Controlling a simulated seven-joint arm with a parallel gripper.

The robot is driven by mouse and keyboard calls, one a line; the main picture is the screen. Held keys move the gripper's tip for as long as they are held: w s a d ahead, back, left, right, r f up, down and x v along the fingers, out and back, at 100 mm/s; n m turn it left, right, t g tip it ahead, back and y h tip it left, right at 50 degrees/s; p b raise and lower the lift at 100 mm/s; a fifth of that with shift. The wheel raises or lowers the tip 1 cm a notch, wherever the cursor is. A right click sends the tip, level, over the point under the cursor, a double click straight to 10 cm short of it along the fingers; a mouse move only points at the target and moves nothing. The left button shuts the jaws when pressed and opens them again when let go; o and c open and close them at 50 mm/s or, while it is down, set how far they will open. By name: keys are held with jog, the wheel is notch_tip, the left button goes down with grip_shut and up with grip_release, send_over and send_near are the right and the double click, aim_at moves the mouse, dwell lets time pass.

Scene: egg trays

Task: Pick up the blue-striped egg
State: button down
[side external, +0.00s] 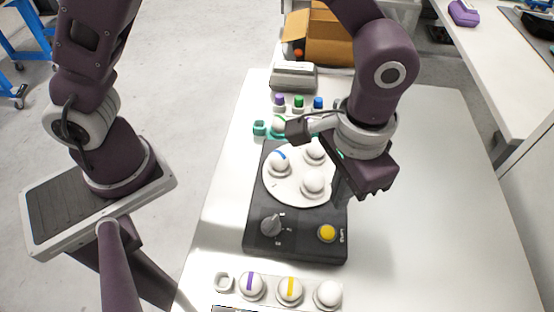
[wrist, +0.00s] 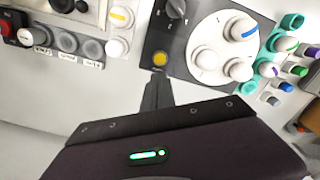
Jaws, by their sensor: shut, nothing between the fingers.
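The blue-striped egg (side external: 279,163) sits at the upper left of the white round plate (side external: 270,188) on the black device. It also shows at the upper right of the wrist view (wrist: 242,29). Two plain white eggs, one at the back (side external: 315,151) and one nearer the front (side external: 313,184), sit on the same plate. My gripper (side external: 340,198) is at the right edge of the device, apart from the blue-striped egg. In the wrist view its fingers (wrist: 158,78) are together and empty, with the tips appearing close to the yellow button.
The black device (side external: 298,246) has a grey knob (side external: 271,225) and a yellow button (side external: 327,233). A front row holds purple-striped (side external: 251,286), yellow-striped (side external: 290,291) and plain (side external: 328,294) eggs. A teal holder (side external: 259,128) stands behind. The right side of the table is clear.

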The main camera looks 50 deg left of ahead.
jog(key=c, duration=2.2)
grip_release()
jog(key=c, duration=1.2)
grip_release()
jog(key=shift+a, duration=0.1)
jog(key=m+t, duration=0.2)
jog(key=m, duration=1.1)
send_over(278, 154)
jog(key=shift+s+a+f, duration=0.15)
jog(key=shift+s+f, duration=0.05)
jog(key=shift+f, duration=0.4)
jog(key=shift+s+a+f, duration=0.1)
jog(key=shift+s+f, duration=0.1)
jog(key=shift+f, duration=0.35)
jog(key=f, duration=0.4)
jog(key=w+f, duration=0.1)
jog(key=f, duration=0.2)
jog(key=shift+d, duration=0.25)
